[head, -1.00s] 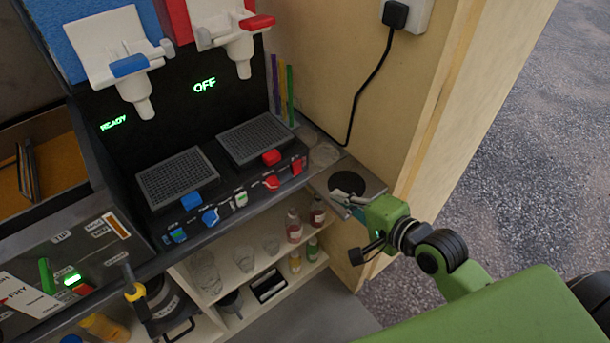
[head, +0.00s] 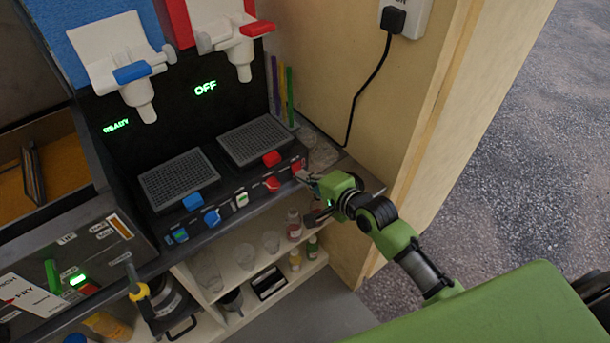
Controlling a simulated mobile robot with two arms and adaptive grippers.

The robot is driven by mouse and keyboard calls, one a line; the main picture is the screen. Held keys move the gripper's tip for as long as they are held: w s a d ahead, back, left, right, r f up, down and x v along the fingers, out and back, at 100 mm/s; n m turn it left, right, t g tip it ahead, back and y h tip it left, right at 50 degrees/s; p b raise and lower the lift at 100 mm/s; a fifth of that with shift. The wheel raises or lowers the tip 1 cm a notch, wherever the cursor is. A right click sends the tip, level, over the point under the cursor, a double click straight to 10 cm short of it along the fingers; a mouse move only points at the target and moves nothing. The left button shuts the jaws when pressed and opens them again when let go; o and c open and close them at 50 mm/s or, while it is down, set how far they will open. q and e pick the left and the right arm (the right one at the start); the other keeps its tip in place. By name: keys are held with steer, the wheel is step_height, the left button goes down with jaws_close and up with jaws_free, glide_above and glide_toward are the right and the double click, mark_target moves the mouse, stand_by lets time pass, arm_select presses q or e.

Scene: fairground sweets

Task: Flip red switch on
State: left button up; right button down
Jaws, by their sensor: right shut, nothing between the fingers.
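The red switch (head: 296,165) sits at the right end of the slush machine's front panel (head: 225,206). The display above the red side reads OFF in green. My right gripper (head: 304,177) is shut and empty, with its fingertips right by the red switch. Whether they touch it I cannot tell, and the fingers hide part of the panel's corner. A red knob (head: 271,184) is just left of the switch. My left gripper is not in view.
Two drip trays (head: 179,178) lie above the panel, below the white dispensers with blue and red levers. A shelf (head: 240,287) with glasses and small bottles is below. A wooden wall (head: 345,60) with a plugged-in black cable stands close on the right.

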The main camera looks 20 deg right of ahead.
steer(key=shift+w+a+f+t+b, duration=0.1)
steer(key=shift+w+t+b, duration=0.25)
steer(key=shift+b, duration=0.3)
steer(key=shift+s, duration=0.1)
steer(key=shift+r+p, duration=0.9)
steer(key=shift+p, duration=0.1)
steer(key=shift+f, duration=0.1)
